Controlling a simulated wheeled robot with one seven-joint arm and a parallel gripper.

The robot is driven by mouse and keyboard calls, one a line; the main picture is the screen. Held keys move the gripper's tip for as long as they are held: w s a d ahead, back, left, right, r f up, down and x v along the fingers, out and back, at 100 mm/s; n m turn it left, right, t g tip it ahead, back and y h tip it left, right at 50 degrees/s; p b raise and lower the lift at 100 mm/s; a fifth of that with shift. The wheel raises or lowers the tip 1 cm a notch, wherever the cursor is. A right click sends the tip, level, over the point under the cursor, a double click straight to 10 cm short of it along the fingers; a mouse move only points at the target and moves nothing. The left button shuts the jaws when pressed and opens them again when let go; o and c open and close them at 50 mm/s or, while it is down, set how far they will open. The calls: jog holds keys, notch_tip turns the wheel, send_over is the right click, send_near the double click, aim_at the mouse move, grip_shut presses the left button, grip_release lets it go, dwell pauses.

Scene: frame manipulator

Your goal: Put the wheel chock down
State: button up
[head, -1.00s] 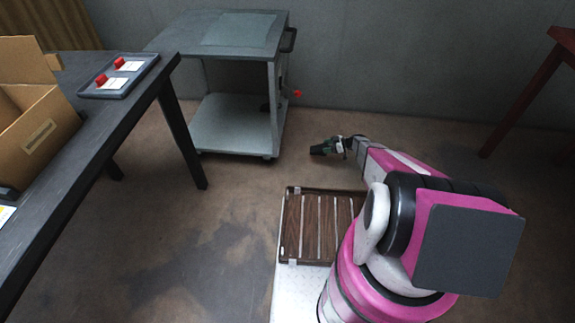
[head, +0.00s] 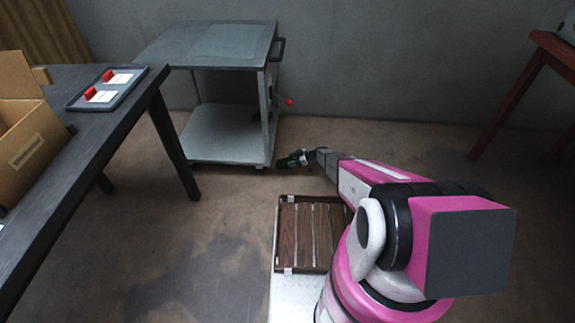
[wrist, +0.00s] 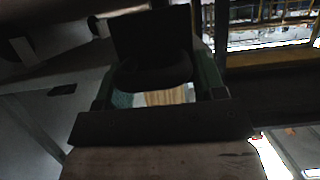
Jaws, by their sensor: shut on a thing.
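The wheel chock (head: 282,164) is a small dark piece at the tip of my gripper (head: 297,159), which has green on its fingers. My gripper is shut on it, close to the floor in the head view, just right of the grey cart's (head: 226,149) near right foot. I cannot tell whether the chock touches the floor. In the wrist view a dark block, which seems to be the chock (wrist: 152,40), shows between the green fingers (wrist: 160,85). That view is dim and its details are hard to read.
A dark table (head: 60,165) at the left holds an open cardboard box (head: 30,150) and a tray (head: 128,90) with red items. A red table (head: 500,95) stands at the right. Floor (head: 400,150) between is clear.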

jog(key=shift+a, duration=0.95)
jog(key=f, duration=0.2)
jog(key=shift+w+a+f, duration=0.15)
jog(key=shift+a+f, duration=0.2)
jog(key=shift+f, duration=0.35)
jog(key=shift+f, duration=0.1)
